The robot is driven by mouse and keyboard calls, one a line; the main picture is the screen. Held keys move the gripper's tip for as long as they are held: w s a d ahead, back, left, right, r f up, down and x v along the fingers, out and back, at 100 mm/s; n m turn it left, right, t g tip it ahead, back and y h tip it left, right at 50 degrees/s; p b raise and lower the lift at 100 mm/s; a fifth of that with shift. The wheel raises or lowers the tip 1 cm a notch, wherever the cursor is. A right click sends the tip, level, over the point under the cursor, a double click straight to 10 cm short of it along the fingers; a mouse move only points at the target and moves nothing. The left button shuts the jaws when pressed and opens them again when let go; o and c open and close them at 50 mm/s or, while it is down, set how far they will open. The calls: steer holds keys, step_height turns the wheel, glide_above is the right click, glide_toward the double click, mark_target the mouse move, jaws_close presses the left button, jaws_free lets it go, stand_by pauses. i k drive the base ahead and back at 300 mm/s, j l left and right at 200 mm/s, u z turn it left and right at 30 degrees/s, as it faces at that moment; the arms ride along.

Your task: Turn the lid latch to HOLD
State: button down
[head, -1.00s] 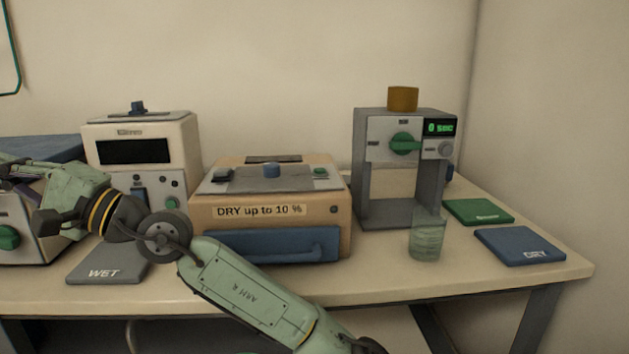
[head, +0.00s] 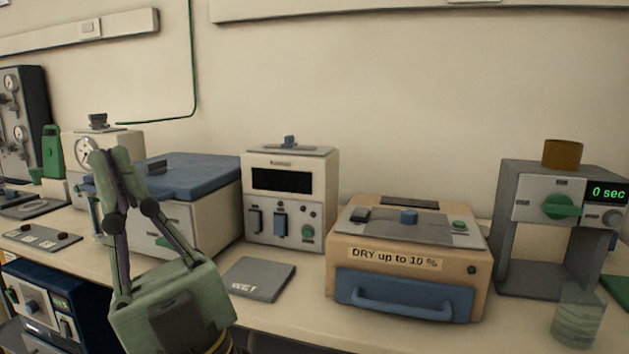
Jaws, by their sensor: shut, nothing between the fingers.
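A cream box with a blue lid (head: 205,172) stands left of the middle in the head view. A small dark part (head: 157,167) sits on top of this lid; I cannot tell if it is the latch. No HOLD marking is readable. My gripper (head: 112,168) is raised in front of the box with its fingers pointing up. Its fingers are shut and empty. It hides part of the box's left front. I cannot tell whether it touches the box, but it appears nearer to the camera.
A cream unit (head: 290,205) with a dark display, a tan box (head: 340,280) labelled DRY, and a grey stand (head: 515,230) reading 0 sec stand to the right. A clear beaker (head: 578,318) is near the front edge. A grey WET pad (head: 262,275) lies flat.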

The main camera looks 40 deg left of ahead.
mark_target(159, 166)
steer(key=u, duration=1.8)
